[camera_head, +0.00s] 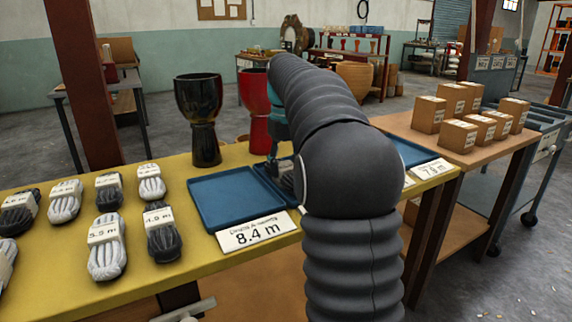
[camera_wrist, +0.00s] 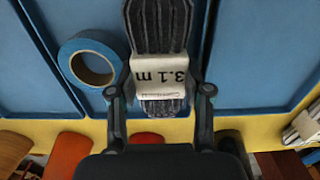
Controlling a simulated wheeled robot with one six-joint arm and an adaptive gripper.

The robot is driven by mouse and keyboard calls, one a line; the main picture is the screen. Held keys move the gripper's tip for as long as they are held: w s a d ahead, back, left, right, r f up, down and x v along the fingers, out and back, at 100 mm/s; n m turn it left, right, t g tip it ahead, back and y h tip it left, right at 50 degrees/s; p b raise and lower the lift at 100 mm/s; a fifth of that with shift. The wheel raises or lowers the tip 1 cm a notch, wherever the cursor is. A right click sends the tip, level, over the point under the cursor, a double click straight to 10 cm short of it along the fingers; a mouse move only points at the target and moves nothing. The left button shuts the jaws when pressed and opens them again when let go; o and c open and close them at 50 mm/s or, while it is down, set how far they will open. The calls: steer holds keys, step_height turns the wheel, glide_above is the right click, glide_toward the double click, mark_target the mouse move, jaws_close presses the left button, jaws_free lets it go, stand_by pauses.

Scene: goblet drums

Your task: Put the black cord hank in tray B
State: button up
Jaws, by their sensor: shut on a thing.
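The black cord hank (camera_wrist: 160,30), with a white band reading 3.1 m, is between the fingers of my gripper (camera_wrist: 160,92), which is shut on it. In the wrist view it is over the middle blue tray (camera_wrist: 35,14), beside a blue tape roll (camera_wrist: 64,60) and close to the neighbouring tray (camera_wrist: 262,50). I cannot tell whether it touches the tray floor. In the head view my gripper (camera_head: 283,172) is over the middle tray, largely hidden by my arm. The left tray (camera_head: 235,200) looks empty, with an 8.4 m card (camera_head: 255,232) in front. Tray letters are not readable.
Several black and white hanks, such as this white one (camera_head: 106,245), lie at the table's left. A dark goblet drum (camera_head: 203,120) and a red one (camera_head: 257,110) stand behind the trays. Another blue tray (camera_head: 408,148) shows right of my arm. Cartons (camera_head: 457,137) stand on the right-hand table.

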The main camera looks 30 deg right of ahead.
mark_target(285, 167)
steer(key=o, duration=1.2)
steer(key=shift+o, duration=0.2)
step_height(285, 167, up, 12)
steer(key=p, duration=0.3)
steer(key=s+a+t, duration=0.2)
steer(key=s+a, duration=0.5)
steer(key=s+a+f+t, duration=0.1)
steer(key=s+a+f, duration=0.3)
steer(key=s+f, duration=0.5)
steer(key=s+a+f+t, duration=0.2)
steer(key=s+a+f, duration=0.3)
steer(key=s+f, duration=0.5)
steer(key=shift+s+a+f+t, duration=0.2)
steer(key=shift+s+t, duration=0.1)
steer(key=shift+s, duration=0.75)
